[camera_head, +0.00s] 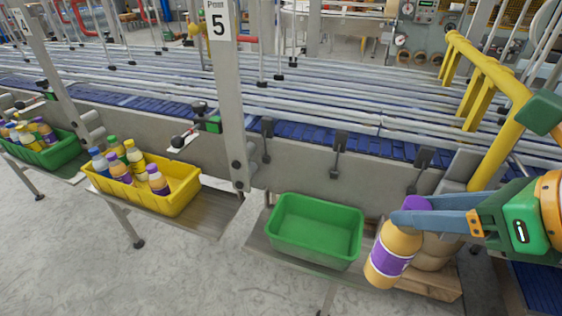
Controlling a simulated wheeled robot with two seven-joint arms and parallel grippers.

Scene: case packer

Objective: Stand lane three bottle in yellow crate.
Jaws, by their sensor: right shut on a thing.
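My right gripper (408,217) is shut on an orange bottle (391,251) with a purple label and purple cap. It grips the bottle near the cap, and the bottle hangs slightly tilted, just right of the green crate in the picture. The yellow crate (184,199) stands on a shelf at the left of centre. My left gripper is not in view.
An empty green crate (315,231) stands between the yellow crate and the held bottle. Another green crate (64,151) with bottles is at the far left. A grey post (226,100) marked 5 rises between the yellow and empty green crates. Conveyor lanes run behind.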

